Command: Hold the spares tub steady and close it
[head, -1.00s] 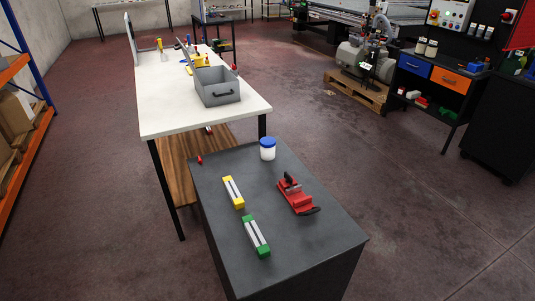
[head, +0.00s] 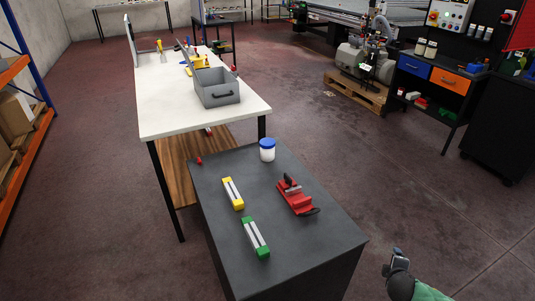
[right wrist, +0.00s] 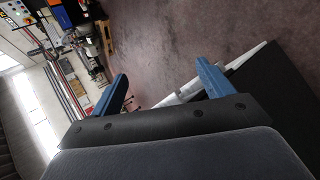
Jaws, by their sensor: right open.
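A small white tub with a blue lid (head: 267,150) stands upright on the dark bench top (head: 300,240), near its far edge. The lid sits on the tub; I cannot tell whether it is fastened. My right gripper (right wrist: 161,68) is open and empty, its two blue fingers wide apart in the right wrist view. In the head view my right arm shows at the bottom right, beyond the bench's right edge and well away from the tub. My left gripper is not in view.
A yellow block (head: 232,193), a green block (head: 255,238) and a red vise-like tool (head: 297,196) lie on the bench in front of the tub. Behind stands a white table (head: 170,105) with a grey box (head: 217,92), its lid raised.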

